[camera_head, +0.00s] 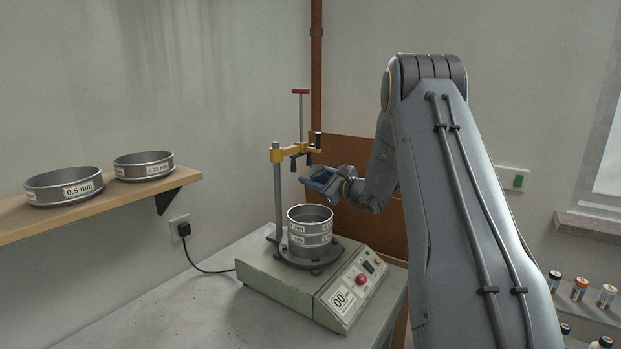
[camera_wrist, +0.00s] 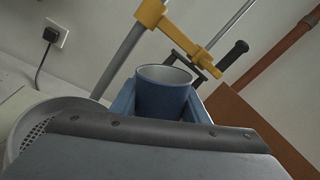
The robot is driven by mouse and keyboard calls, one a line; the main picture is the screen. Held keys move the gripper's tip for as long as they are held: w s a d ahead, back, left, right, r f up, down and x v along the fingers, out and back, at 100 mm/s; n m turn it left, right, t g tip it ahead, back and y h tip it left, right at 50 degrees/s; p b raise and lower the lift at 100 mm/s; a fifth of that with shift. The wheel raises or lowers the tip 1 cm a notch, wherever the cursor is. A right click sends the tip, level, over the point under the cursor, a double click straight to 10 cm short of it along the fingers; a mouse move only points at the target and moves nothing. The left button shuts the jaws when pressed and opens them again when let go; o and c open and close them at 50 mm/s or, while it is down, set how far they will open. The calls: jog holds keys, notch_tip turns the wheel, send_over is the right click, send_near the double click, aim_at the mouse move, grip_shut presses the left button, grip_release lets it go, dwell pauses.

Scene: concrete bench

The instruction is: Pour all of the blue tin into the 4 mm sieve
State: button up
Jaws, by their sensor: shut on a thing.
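My gripper (camera_head: 320,180) is shut on the blue tin (camera_wrist: 162,98), with a finger on each side of it in the wrist view. The tin's open top and pale inner wall show there; its contents are hidden. In the head view the tin is small and partly covered by the gripper, above and slightly right of the sieve stack. I cannot tell its exact tilt. The sieve stack (camera_head: 310,232) stands upright on the shaker, its labels ending in "mm" with the numbers unreadable. Its top is open. A sieve rim and mesh (camera_wrist: 33,134) show at lower left in the wrist view.
The green shaker (camera_head: 290,287) has a post and a yellow clamp arm (camera_head: 292,151) with a red-topped rod, close behind the tin. A shelf (camera_head: 100,205) at left holds the 0.5 mm sieve (camera_head: 64,187) and 0.25 mm sieve (camera_head: 144,166). Several small jars (camera_head: 580,288) stand at lower right.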

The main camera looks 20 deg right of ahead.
jog(key=n+b, duration=0.1)
jog(key=n, duration=0.2)
jog(key=f+n, duration=0.1)
jog(key=n, duration=0.2)
jog(key=shift+d+f+b, duration=0.15)
jog(key=shift+f+b, duration=0.05)
jog(key=shift+b, duration=0.15)
jog(key=shift+a+f+n+b, duration=0.1)
jog(key=shift+f+n+b, duration=0.2)
jog(key=shift+n+b, duration=0.9)
jog(key=shift+a+f+n+b, duration=0.1)
jog(key=shift+f+n+b, duration=0.3)
jog(key=shift+b, duration=1.45)
jog(key=shift+a+f+n+b, duration=0.1)
jog(key=shift+f+n+b, duration=0.1)
jog(key=shift+n+b, duration=1)
jog(key=shift+s+a+r+n+b, duration=0.2)
jog(key=shift+n+b, duration=0.55)
jog(key=shift+b, duration=1.4)
jog(key=shift+s+a+f+n+b, duration=0.1)
jog(key=shift+a+n+b, duration=0.45)
jog(key=shift+b, duration=1.55)
jog(key=shift+s+a+r+n+b, duration=0.1)
jog(key=shift+r+n+b, duration=0.15)
jog(key=shift+n+b, duration=1.25)
jog(key=shift+s+a+r+n+b, duration=0.1)
jog(key=shift+r+n+b, duration=0.15)
jog(key=shift+b, duration=2.45)
